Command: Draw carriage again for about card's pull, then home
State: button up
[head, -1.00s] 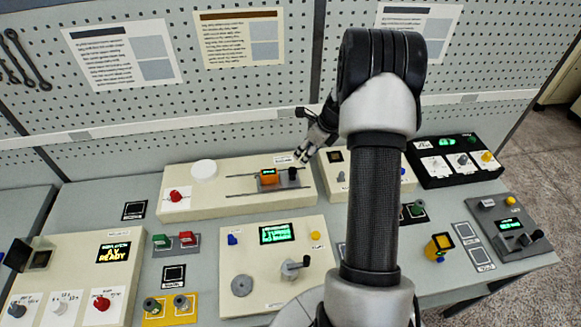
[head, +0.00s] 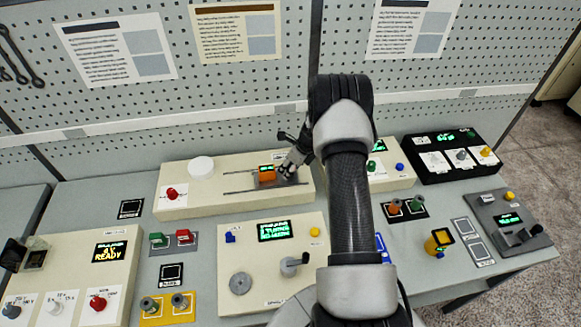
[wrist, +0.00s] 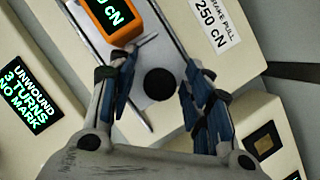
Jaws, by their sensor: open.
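The carriage has an orange gauge (head: 267,175), which also shows in the wrist view (wrist: 117,18), where its green reading ends in "0 cN". It sits between two rails on a cream unit. The carriage's round black knob (wrist: 160,83) stands on a grey plate beside the gauge. My gripper (wrist: 157,82) is open, with its fingers on either side of the knob; I cannot tell if they touch it. In the head view my gripper (head: 287,170) is just right of the gauge and hides the knob. The card (wrist: 210,22) reads "BRAKE PULL 250 cN".
A winder panel with a crank (head: 292,264) stands in front; its display (wrist: 32,95) reads "UNWOUND 3 TURNS NO MARK". A white disc (head: 201,170) and red knob (head: 172,193) lie left on the carriage unit. Another cream unit (wrist: 272,125) is close to the right finger.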

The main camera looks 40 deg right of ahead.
jog(key=shift+c, duration=0.2)
grip_shut()
dwell(0.3)
